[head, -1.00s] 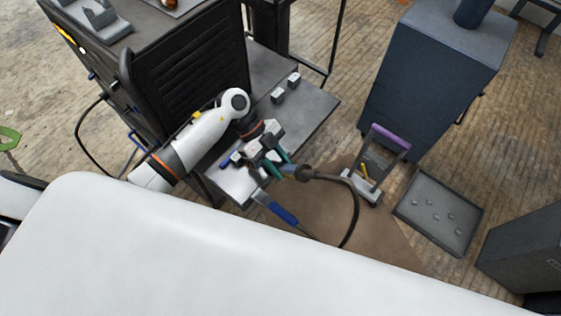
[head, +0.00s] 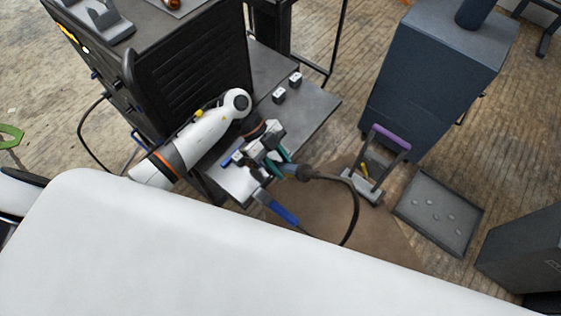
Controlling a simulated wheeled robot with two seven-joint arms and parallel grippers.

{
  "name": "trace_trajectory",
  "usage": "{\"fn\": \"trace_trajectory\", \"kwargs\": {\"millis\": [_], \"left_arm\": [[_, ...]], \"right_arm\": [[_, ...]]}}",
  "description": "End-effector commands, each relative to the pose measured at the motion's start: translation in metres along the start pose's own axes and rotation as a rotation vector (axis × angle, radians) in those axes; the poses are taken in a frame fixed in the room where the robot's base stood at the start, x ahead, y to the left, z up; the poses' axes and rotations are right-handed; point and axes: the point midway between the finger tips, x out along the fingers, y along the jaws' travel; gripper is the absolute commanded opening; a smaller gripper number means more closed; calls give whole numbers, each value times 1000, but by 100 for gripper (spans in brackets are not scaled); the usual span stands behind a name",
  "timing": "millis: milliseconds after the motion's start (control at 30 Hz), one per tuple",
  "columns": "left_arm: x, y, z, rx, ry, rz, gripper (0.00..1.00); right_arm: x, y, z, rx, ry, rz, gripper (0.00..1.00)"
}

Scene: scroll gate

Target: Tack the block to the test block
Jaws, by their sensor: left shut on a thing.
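My left gripper (head: 273,158) is over the front edge of a grey metal table (head: 310,112). It is shut on a torch-like tool (head: 300,173) with a black cable that loops down to the right. Two small grey blocks, one nearer (head: 279,96) and one farther (head: 295,79), sit apart on the table, behind and to the right of the gripper. I cannot tell which is the test block. The gripper and arm hide part of the table's near end. My right gripper is not in view.
A blue-handled tool (head: 284,213) is at the table's front edge. A purple-handled stand (head: 375,165) and a grey tray (head: 440,212) with several small pieces are on the floor to the right. A dark cabinet (head: 190,75) stands left, a blue-grey one (head: 428,85) right.

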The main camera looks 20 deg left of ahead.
Motion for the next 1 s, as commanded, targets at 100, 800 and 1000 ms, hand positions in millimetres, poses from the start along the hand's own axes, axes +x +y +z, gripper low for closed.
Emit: {"fn": "trace_trajectory", "kwargs": {"millis": [100, 800, 1000], "left_arm": [[-1, 1, -1, 1, -1, 2, 0], [-1, 0, -13, 2, -1, 2, 0], [-2, 0, -12, 1, 0, 1, 0]], "right_arm": [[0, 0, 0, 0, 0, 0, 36], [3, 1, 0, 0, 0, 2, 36], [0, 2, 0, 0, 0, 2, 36]]}}
